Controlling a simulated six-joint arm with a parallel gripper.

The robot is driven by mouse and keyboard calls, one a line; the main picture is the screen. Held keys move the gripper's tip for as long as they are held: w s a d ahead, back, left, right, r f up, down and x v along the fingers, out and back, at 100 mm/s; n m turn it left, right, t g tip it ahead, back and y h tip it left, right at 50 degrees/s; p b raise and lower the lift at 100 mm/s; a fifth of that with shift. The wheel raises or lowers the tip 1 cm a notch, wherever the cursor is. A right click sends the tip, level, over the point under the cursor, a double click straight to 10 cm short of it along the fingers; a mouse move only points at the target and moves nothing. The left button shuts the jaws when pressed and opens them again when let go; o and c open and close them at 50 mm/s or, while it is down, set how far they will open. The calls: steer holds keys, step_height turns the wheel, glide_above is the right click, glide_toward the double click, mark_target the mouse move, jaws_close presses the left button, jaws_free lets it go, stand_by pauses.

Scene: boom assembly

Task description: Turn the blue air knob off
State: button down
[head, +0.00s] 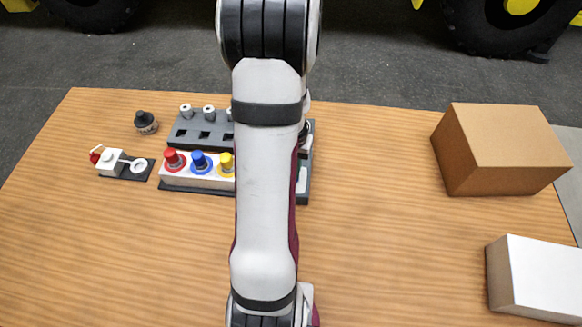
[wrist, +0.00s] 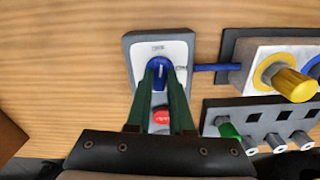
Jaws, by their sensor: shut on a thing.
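The blue air knob (wrist: 160,69) sits on a grey panel with a white face (wrist: 177,48) in the wrist view. A white line marks the knob, running roughly up and down in the picture. My gripper (wrist: 160,76) has its two dark green fingers on either side of the knob and is shut on it. A red button (wrist: 162,117) shows between the fingers on the same panel. Small lettering sits above and to the right of the knob, too small to read surely.
A blue link (wrist: 215,67) joins the panel to a white block with a yellow knob (wrist: 292,82). Red (head: 173,159) and blue (head: 200,161) knobs stand left of it. A grey socket rack (head: 188,137) is behind. A cardboard box (head: 500,150) and white box (head: 540,278) stand right.

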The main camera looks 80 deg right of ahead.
steer(key=shift+n, duration=0.7)
steer(key=c, duration=0.8)
jaws_free()
step_height(320, 180, up, 16)
steer(key=shift+f, duration=0.1)
